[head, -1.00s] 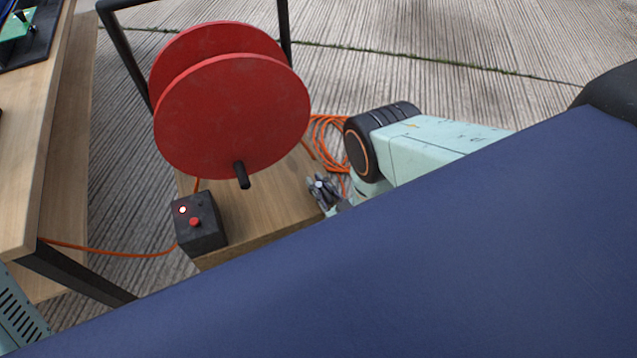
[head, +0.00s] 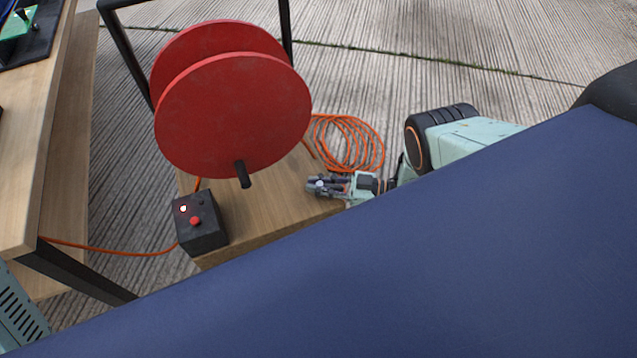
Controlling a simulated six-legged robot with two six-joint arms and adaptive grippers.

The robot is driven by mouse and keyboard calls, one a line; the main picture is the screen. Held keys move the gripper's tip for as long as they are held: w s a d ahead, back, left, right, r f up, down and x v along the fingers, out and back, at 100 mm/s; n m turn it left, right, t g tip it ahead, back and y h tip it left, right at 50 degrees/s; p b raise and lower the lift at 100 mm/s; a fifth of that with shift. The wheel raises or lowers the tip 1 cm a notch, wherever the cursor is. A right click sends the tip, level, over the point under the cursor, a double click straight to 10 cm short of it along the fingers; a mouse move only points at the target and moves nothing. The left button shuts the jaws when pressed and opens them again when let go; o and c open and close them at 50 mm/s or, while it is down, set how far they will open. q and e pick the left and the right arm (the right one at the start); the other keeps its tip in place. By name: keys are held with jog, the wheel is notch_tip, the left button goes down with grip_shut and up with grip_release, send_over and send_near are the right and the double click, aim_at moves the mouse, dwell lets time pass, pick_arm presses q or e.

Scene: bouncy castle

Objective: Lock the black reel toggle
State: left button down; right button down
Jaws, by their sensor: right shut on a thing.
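The red reel (head: 233,115) stands on its black frame, with a dark handle (head: 243,174) sticking out of its near face. My right gripper (head: 316,186) is at the right end of the wooden board (head: 265,205), to the right of and below the reel. It is shut on a small dark part there, which I take to be the black reel toggle. The fingers cover most of it, so its exact position cannot be told. My left gripper is not in view.
A black control box (head: 201,223) with a red button and a lit white lamp stands at the board's left. Orange cable (head: 350,145) lies coiled behind my right gripper. A wooden table (head: 35,150) is at left. A large blue surface (head: 330,270) fills the foreground.

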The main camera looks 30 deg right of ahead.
aim_at(319, 184)
jog(key=shift+n+g+y, duration=0.5)
jog(key=shift+n+g, duration=0.1)
jog(key=shift+g, duration=0.2)
jog(key=shift+n+g+y, duration=0.4)
jog(key=shift+n+g, duration=0.2)
jog(key=shift+g, duration=0.3)
jog(key=c, duration=1.4)
grip_release()
jog(key=shift+r, duration=0.1)
jog(key=shift+r, duration=4.95)
